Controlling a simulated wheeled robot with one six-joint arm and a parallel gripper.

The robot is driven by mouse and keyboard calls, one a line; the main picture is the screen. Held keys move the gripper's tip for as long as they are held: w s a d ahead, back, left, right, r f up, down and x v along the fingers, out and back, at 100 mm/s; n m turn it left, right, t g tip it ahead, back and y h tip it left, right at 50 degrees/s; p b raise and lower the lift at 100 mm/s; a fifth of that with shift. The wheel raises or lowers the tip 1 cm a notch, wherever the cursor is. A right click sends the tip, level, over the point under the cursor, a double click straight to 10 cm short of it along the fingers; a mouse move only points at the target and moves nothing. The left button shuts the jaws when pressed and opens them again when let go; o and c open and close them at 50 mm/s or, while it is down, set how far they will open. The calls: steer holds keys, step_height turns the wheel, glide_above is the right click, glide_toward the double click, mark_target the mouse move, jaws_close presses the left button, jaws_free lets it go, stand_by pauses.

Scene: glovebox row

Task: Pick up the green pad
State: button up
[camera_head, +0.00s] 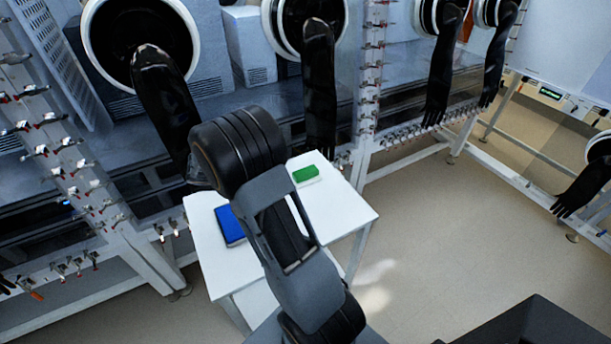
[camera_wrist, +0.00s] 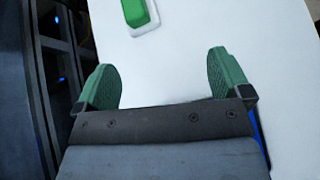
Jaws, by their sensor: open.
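The green pad (camera_head: 305,173) lies on a white base on the white table (camera_head: 338,207), to the right of my arm in the head view. In the wrist view the green pad (camera_wrist: 135,12) shows at the top edge, partly cut off, beyond my fingertips. My gripper (camera_wrist: 160,78) is open and empty, its two green fingers spread above the table and short of the pad. In the head view my arm hides the gripper.
A blue pad (camera_head: 229,225) lies on the table left of my arm; a sliver of blue (camera_wrist: 261,140) shows beside my gripper in the wrist view. Black gloves (camera_head: 319,90) hang from the glovebox ports behind the table. Bare floor (camera_head: 450,230) is to the right.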

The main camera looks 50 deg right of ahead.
mark_target(294, 176)
steer(key=w+d+f+n+h, duration=0.2)
steer(key=d+f, duration=0.1)
steer(key=shift+w, duration=0.2)
steer(key=shift+n+h, duration=0.3)
steer(key=shift+n, duration=0.1)
steer(key=p+x, duration=0.1)
steer(key=x, duration=0.6)
steer(key=shift+d+f, duration=0.2)
steer(key=shift+d, duration=0.15)
steer(key=shift+p+x, duration=0.8)
steer(key=shift+x, duration=2.3)
steer(key=shift+f, duration=0.2)
steer(key=shift+c, duration=0.4)
steer(key=c, duration=0.9)
